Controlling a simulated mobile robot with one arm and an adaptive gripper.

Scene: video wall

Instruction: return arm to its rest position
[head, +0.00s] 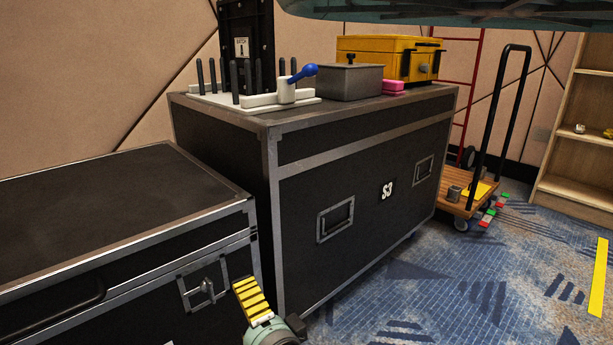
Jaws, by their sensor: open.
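A yellow, dark-striped piece with a white band and a grey-green rounded part stands at the bottom edge, in front of the cases. I cannot tell which part it is, and its lower end is cut off. No held object is visible.
A tall black case marked S3 (345,205) bears a grey lidded box (348,83), a yellow case (375,46) and a blue-handled fixture (290,92). A lower black case (100,205) stands left. A trolley (462,198) and shelf (570,130) stand right.

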